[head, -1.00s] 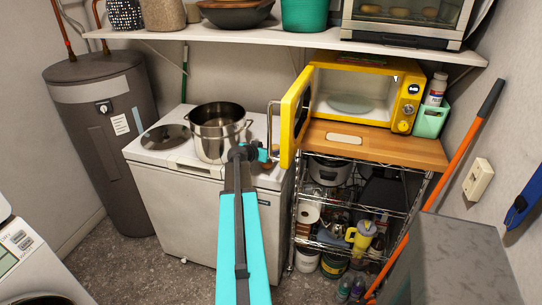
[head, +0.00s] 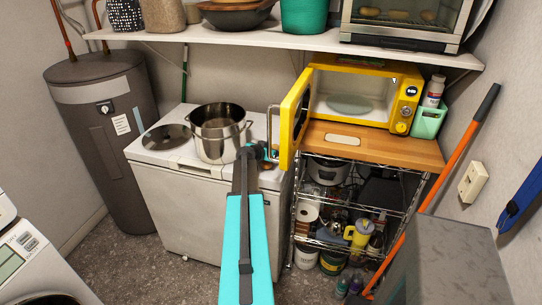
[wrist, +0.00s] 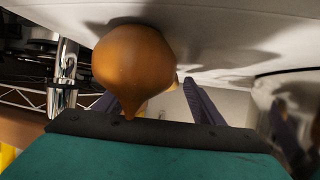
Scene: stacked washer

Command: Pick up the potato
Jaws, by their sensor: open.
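In the wrist view, a rounded orange-brown vegetable (wrist: 133,58) with a pointed tip looms large against the white surface; it looks more like an onion than a potato. It partly hides the left finger. My gripper (wrist: 155,103) is open, its two dark fingers spread apart, and I see no grip on the vegetable. A small tan bit shows behind it, too little to identify. In the head view my gripper (head: 267,152) is over the right end of the white chest (head: 185,205), right of the steel pot. My wrist mostly hides what lies there.
The steel pot (head: 218,133) stands close left of my gripper. The open yellow microwave door (head: 294,118) is close on the right. A wire shelf (head: 345,235) stands below the microwave. Several tan, roundish items (head: 400,15) are inside the toaster oven (head: 405,22) on the upper shelf.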

